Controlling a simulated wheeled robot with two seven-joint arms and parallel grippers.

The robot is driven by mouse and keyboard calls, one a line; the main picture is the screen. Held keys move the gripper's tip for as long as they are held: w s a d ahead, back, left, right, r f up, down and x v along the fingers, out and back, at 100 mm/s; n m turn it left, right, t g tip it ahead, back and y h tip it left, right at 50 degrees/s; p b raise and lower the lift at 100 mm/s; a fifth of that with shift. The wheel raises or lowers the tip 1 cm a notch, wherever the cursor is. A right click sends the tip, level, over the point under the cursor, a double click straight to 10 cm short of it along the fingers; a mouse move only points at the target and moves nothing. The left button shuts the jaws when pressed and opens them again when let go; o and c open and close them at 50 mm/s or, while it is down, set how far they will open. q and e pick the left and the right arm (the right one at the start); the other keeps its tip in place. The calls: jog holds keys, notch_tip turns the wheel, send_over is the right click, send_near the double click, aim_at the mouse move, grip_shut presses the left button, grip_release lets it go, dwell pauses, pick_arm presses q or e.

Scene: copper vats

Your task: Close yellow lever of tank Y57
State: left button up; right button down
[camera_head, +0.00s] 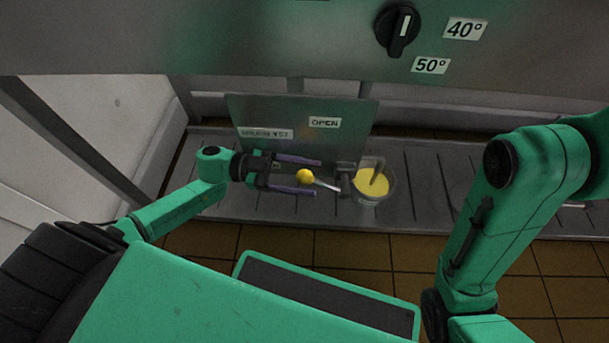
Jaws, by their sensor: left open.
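The yellow lever knob (305,177) sits on a thin metal rod that runs right to a valve (345,180). My left gripper (308,178) is open, pointing right, with one finger above and one below the knob in the picture. I cannot tell whether the fingers touch it. Behind is a metal plate (290,112) with an "OPEN" label (325,122) and another label (266,133) that seems to end in Y57. My right arm (520,190) is at the right; its gripper is not in view.
A container (391,187) with yellow liquid stands right of the valve on the slatted metal floor strip (430,205). A black dial (398,30) with "40°" and "50°" labels is above. Brown tiles lie in front. A white wall is at left.

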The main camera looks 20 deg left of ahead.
pick_arm(q)
grip_shut()
dwell(1.3)
